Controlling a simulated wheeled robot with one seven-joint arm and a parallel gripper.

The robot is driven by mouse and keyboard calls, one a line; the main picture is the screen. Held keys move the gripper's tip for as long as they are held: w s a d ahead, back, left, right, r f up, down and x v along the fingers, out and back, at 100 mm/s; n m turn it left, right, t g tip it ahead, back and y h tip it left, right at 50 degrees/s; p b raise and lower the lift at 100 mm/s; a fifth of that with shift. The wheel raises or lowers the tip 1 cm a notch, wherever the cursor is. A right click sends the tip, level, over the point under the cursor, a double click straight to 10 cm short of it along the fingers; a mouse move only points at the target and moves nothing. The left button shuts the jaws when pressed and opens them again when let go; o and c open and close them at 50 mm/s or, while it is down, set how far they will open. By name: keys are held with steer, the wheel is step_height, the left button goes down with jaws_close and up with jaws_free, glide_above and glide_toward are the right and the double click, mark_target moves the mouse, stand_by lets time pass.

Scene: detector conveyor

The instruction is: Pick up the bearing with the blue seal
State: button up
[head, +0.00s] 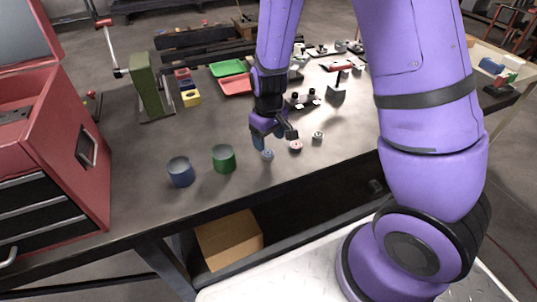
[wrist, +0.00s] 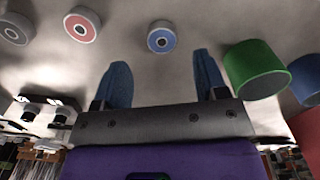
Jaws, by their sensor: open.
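The bearing with the blue seal (head: 267,155) is a small ring lying on the dark table, nearest the cups among the bearings. In the wrist view the blue-sealed bearing (wrist: 161,46) lies beyond the fingertips, roughly centred between them. My gripper (head: 273,141) is open and empty just behind this bearing in the head view. Its two blue fingers also show apart in the wrist view (wrist: 160,68). I see no contact with the bearing.
A red-sealed bearing (head: 295,146) and a grey-sealed one (head: 318,138) lie to the right. A green cup (head: 223,159) and a blue cup (head: 181,172) stand to the left. A red toolbox (head: 60,130) fills the table's left end. The front edge is close.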

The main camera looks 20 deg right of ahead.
mark_target(268, 152)
steer(key=shift+a+f, duration=0.1)
steer(key=shift+f, duration=2.5)
steer(key=c, duration=1)
